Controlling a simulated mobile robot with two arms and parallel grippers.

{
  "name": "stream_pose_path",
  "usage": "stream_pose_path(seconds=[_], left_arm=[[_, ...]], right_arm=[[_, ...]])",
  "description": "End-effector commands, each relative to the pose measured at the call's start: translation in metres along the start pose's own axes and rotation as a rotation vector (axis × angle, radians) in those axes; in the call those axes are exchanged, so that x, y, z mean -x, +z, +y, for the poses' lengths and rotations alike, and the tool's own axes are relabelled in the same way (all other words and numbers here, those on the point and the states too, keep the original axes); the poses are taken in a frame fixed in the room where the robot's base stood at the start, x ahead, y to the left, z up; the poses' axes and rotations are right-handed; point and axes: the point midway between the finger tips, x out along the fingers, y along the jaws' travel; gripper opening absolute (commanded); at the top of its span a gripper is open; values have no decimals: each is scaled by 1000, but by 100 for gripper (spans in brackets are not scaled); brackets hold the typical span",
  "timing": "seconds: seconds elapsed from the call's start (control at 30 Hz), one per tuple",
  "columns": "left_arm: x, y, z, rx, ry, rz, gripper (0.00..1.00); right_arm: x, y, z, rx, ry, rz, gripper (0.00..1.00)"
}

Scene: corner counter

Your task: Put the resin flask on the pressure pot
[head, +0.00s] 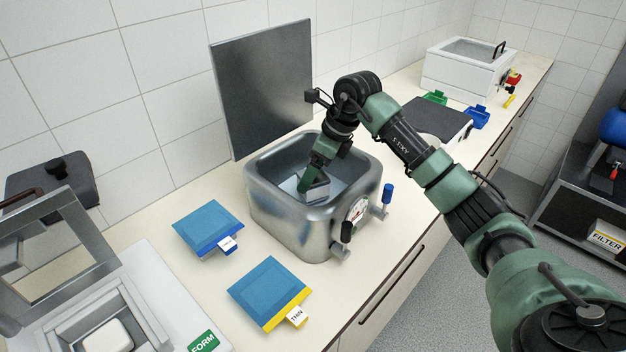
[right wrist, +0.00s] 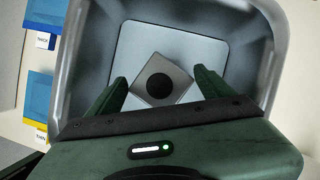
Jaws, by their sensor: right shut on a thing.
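The pressure pot (head: 290,222) is a rounded metal tub on the counter with a gauge and two valve handles on its front. Its square lid (head: 262,90) stands open behind it. My right gripper (head: 318,182) reaches down inside the pot. In the right wrist view my right gripper (right wrist: 160,88) is shut on the resin flask (right wrist: 180,72), a small grey square body with a round black top. The flask is over the pot's pale floor plate (right wrist: 140,45); I cannot tell whether it touches it. My left gripper is not in view.
Two blue pouches lie in front left, one with a blue band (head: 208,226) and one with a yellow band (head: 270,290). An open FORM machine (head: 150,300) is at lower left. A white box (head: 470,72) and small green (head: 434,97) and blue trays (head: 476,117) stand at the back right.

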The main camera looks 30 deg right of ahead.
Motion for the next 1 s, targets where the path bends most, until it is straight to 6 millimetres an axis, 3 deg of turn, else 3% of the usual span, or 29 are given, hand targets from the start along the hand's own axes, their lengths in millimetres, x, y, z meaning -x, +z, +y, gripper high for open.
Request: stream_pose_path(seconds=[0.4, 0.73, 0.77, 0.8, 1.0], left_arm=[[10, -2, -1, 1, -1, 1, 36], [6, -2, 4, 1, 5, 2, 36], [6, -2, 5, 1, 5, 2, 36], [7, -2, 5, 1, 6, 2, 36], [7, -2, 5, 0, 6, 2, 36]], right_arm=[[-38, -16, 0, 0, 0, -1, 25], [-42, -17, -1, 1, -2, -1, 25], [-42, -18, 0, 0, -1, 0, 87], [-41, -17, 0, 0, -1, 0, 98], [-41, -17, 0, 0, -1, 0, 100]])
